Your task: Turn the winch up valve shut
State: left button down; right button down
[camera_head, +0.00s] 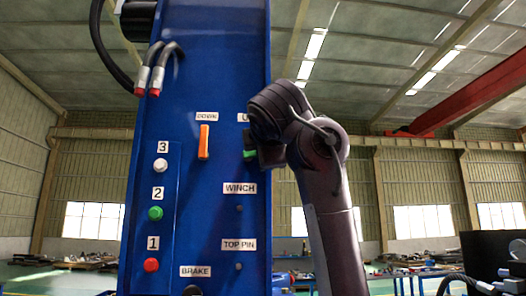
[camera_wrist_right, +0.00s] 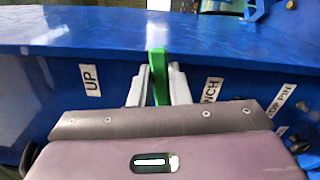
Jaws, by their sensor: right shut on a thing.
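The winch up valve has a green handle (camera_head: 249,141) on the blue panel, just below the partly hidden UP label. My right gripper (camera_head: 262,154) is at this handle and hides much of it in the head view. In the right wrist view the green handle (camera_wrist_right: 158,68) stands between the two pale fingers of my right gripper (camera_wrist_right: 158,92), which are shut on it. The UP label (camera_wrist_right: 91,80) lies to the left of the fingers and the WINCH label (camera_wrist_right: 210,91) to the right. The handle's exact turn angle is hard to tell. My left gripper is not in view.
An upright orange handle (camera_head: 204,141) sits under the DOWN label, left of the green one. White, green and red buttons (camera_head: 151,265) run down the panel's left side. Hoses (camera_head: 158,77) hang at the upper left. Open hall space lies right of my arm.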

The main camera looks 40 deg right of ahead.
jog(key=shift+f+m, duration=0.35)
jog(key=shift+m, duration=0.55)
jog(key=c, duration=1.4)
grip_release()
jog(key=shift+o, duration=0.2)
jog(key=b+v, duration=0.4)
jog(key=v, duration=0.3)
jog(key=shift+s, duration=0.35)
jog(key=shift+a, duration=0.1)
